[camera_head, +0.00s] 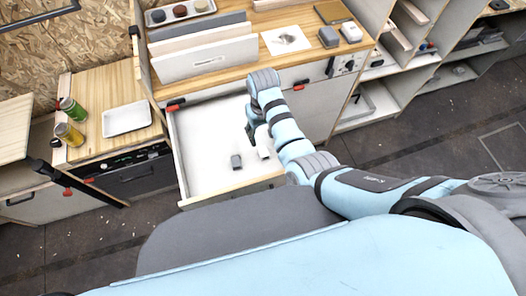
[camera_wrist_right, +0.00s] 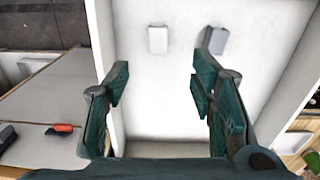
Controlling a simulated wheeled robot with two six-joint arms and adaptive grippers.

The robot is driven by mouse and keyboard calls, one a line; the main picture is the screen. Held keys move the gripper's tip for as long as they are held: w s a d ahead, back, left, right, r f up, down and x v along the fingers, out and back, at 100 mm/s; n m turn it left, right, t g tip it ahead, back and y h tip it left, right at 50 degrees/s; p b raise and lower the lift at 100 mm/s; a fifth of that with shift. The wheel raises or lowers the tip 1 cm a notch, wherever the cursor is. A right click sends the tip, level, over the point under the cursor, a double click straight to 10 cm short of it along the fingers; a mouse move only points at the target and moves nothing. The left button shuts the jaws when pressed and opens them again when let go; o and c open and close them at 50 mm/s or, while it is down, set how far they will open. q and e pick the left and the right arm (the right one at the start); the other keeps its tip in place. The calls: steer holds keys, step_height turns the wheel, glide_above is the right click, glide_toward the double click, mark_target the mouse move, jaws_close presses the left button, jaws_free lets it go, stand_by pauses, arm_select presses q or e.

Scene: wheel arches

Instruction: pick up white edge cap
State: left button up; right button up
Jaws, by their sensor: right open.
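A white edge cap (camera_head: 264,151) lies on the floor of the open drawer (camera_head: 205,140), beside a grey edge cap (camera_head: 236,162). In the right wrist view the white cap (camera_wrist_right: 158,39) is ahead of my right gripper (camera_wrist_right: 158,80), between the lines of its two fingers. The grey cap (camera_wrist_right: 217,39) is close to the right finger's line there. My right gripper (camera_head: 254,132) is over the drawer, open and empty, apart from the white cap. In the head view my arm partly hides the area around the white cap. My left gripper is not in view.
On the counter above are another grey block (camera_head: 328,37) and white block (camera_head: 351,32), upright panels (camera_head: 210,58) and a tray (camera_head: 180,12). The drawer walls surround the caps. Two cans and a white tray (camera_head: 127,119) stand on the left counter.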

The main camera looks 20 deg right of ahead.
mark_target(263, 150)
step_height(263, 150, down, 9)
steer(key=b, duration=0.6)
steer(key=shift+f, duration=0.1)
steer(key=f+b, duration=0.2)
steer(key=b, duration=0.1)
steer(key=w+f+b, duration=0.1)
steer(key=f+b, duration=0.2)
steer(key=b, duration=0.1)
steer(key=shift+w+d+f+b, duration=0.1)
steer(key=shift+f+b, duration=0.05)
steer(key=shift+b, duration=0.15)
steer(key=shift+r, duration=0.25)
steer(key=shift+c, duration=0.2)
steer(key=c, duration=0.9)
